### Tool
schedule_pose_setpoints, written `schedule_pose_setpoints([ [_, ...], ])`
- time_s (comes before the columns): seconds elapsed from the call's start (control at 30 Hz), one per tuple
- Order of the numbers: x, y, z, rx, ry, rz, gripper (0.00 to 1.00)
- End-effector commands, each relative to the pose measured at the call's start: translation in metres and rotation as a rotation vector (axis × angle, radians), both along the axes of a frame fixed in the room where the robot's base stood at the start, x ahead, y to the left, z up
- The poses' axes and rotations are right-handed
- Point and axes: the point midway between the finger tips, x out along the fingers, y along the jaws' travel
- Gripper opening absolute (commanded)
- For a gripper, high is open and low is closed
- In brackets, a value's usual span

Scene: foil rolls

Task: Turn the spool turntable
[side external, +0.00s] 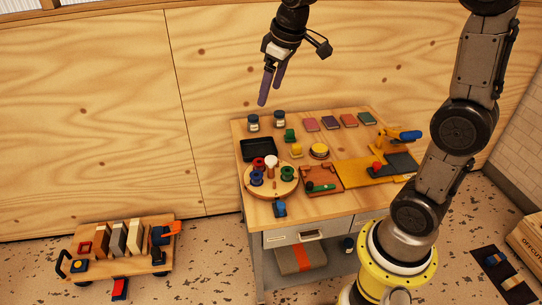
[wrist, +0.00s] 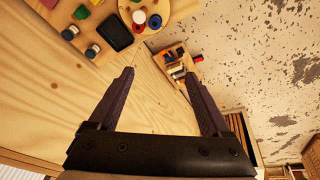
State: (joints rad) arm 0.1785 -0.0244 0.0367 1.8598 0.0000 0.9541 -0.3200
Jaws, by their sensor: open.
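The spool turntable is a round wooden disc (side external: 287,191) at the front left of the workbench. It carries several coloured spools: a red one (side external: 259,164), a blue one (side external: 256,177) and a green one (side external: 287,173), around a pale centre post. In the wrist view the turntable (wrist: 183,5) is partly cut off at the top edge. My gripper (side external: 270,88) is open and empty, high above the back left of the bench, with its purple fingers pointing down. In the wrist view its fingers (wrist: 163,85) are spread wide with nothing between them.
A black tray (side external: 259,150) and two dark jars (side external: 267,122) stand behind the turntable. A wooden jig (side external: 322,180) is close on its right, and a blue item (side external: 280,209) is at its front. A low cart (side external: 122,260) stands on the floor at left.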

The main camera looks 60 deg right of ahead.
Motion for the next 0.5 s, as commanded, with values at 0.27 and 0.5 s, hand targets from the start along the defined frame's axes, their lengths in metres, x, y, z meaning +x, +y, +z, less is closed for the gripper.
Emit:
schedule_pose_setpoints([
  [0.27,0.065,-0.061,-0.090,0.033,0.176,-0.070,0.82],
  [0.5,0.068,-0.090,-0.153,0.071,0.289,-0.127,0.82],
])
